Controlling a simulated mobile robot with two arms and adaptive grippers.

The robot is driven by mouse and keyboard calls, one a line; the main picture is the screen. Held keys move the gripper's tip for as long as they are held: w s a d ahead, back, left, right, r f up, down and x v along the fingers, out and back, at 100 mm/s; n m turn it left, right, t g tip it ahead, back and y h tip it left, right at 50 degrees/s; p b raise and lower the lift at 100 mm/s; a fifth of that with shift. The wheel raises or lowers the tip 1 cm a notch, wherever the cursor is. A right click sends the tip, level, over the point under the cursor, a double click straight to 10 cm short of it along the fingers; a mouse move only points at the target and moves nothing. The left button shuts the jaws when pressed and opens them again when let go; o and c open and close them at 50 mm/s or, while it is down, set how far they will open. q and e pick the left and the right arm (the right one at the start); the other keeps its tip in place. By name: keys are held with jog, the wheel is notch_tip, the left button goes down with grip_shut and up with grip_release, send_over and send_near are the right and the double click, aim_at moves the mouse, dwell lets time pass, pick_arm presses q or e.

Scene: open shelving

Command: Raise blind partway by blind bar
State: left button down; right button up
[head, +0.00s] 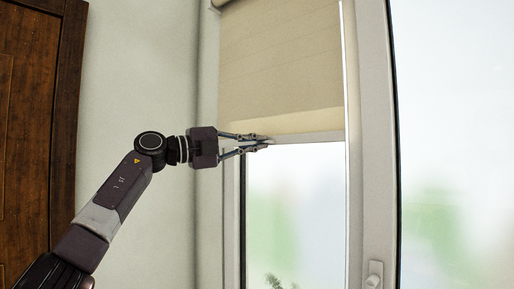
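A beige roller blind (280,65) hangs over the upper part of the window. Its pale blind bar (312,137) runs along the bottom edge, and the glass below it is uncovered. My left gripper (269,143) reaches in from the left, with its fingertips drawn together at the bar's left part. It looks shut on the bar, though the fingertips hide the exact contact. My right gripper is not in view.
A white window frame (369,130) with a handle (374,275) stands right of the blind. A dark wooden door or panel (30,120) is at the far left. A plant tip (275,281) shows low behind the glass. The pale wall between is bare.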

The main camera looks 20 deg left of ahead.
pick_arm(q)
jog(key=c, duration=2.1)
grip_release()
jog(key=shift+s+a, duration=0.1)
jog(key=v, duration=1.1)
jog(key=shift+s+a, duration=0.2)
jog(key=shift+s, duration=0.05)
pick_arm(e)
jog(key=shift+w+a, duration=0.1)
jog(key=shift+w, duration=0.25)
